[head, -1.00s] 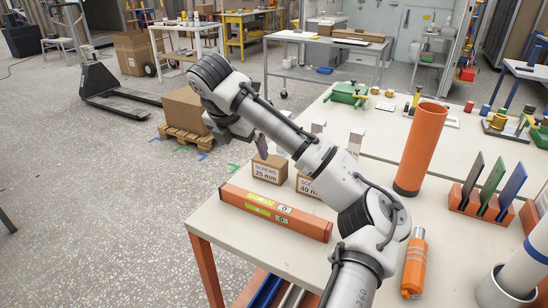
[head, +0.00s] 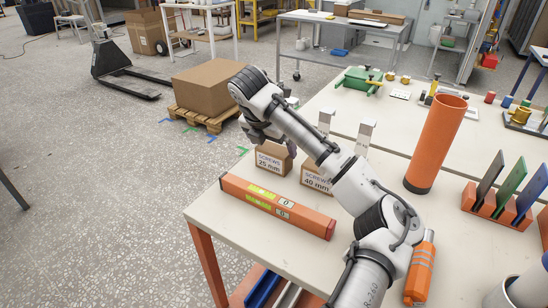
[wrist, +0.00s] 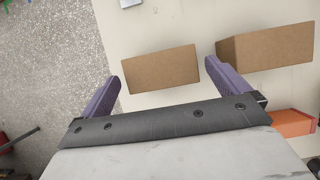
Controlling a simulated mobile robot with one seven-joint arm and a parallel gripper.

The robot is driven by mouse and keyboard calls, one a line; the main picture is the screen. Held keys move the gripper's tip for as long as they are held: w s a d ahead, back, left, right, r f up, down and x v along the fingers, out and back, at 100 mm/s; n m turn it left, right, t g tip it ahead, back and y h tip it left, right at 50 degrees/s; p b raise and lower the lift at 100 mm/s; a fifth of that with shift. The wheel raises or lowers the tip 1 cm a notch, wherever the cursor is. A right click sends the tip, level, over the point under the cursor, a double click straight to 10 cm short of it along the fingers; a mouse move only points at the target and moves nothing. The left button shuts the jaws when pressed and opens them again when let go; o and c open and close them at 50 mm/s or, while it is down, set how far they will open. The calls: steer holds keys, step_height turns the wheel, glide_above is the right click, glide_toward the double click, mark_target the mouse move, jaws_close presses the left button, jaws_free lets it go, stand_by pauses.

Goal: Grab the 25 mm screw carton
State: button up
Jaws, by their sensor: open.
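The 25 mm screw carton (head: 272,160) is a small brown box with a white label, standing near the table's left edge. My gripper (head: 280,143) is right above and behind it in the head view, partly hidden by my wrist. In the wrist view, my open gripper (wrist: 162,72) has purple fingers spread to either side of a plain brown carton top (wrist: 160,68), which looks like the 25 mm carton. The fingers hold nothing. Whether they reach down beside its sides is hard to tell.
The 40 mm carton (head: 315,178) stands close on the right; it also shows in the wrist view (wrist: 270,48), close to the right finger. An orange level (head: 275,205) lies in front. Two pale upright blocks (head: 364,135) and an orange tube (head: 436,145) stand farther right.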

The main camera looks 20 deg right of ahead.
mark_target(273, 149)
steer(key=p+x, duration=0.1)
steer(key=x, duration=0.4)
steer(key=shift+f, duration=0.2)
steer(key=c, duration=1)
